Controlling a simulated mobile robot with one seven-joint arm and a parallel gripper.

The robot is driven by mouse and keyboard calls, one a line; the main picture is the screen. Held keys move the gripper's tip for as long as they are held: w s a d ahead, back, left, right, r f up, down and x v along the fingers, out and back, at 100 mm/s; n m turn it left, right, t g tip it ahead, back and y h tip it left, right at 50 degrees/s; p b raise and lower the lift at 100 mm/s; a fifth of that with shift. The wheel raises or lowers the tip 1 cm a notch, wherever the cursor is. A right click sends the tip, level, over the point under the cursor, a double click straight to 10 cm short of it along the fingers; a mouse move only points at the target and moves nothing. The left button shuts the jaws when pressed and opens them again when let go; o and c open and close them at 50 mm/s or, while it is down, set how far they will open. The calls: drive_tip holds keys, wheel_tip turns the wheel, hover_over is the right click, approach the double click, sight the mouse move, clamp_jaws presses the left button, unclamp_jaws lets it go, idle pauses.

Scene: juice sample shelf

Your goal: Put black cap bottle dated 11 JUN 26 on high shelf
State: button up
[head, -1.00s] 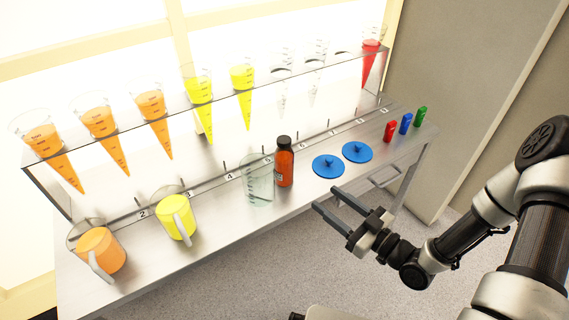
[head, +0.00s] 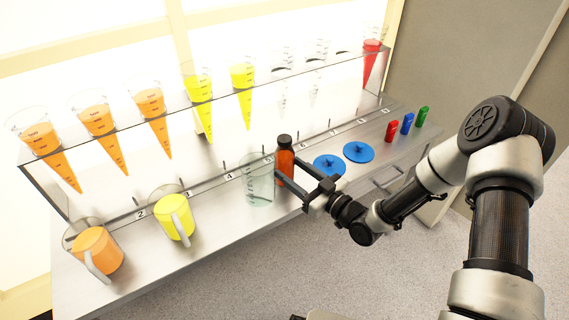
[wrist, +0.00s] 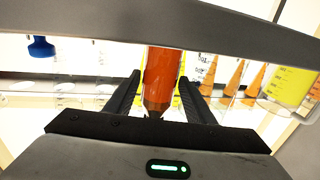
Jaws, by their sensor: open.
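An amber bottle with a black cap (head: 285,158) stands upright on the steel bench, just right of an empty clear beaker (head: 258,185). Its date is not readable. My gripper (head: 288,168) is open at the bottle from the front right. In the wrist view, which is upside down, the orange-brown bottle (wrist: 163,72) shows between the two fingers (wrist: 160,80), with gaps on both sides. Its cap end is mostly hidden behind the gripper body. The high shelf (head: 222,102) is a clear raised shelf behind, holding cones.
Orange, yellow and red cones hang in the high shelf; some clear ones hang right of centre. An orange jug (head: 97,250) and a yellow jug (head: 174,220) stand left. Two blue lids (head: 358,151) lie right of the bottle, with red, blue and green small items (head: 406,123) beyond.

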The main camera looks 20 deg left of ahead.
drive_tip(key=shift+w+a, duration=0.35)
drive_tip(key=shift+a, duration=0.3)
drive_tip(key=c, duration=1)
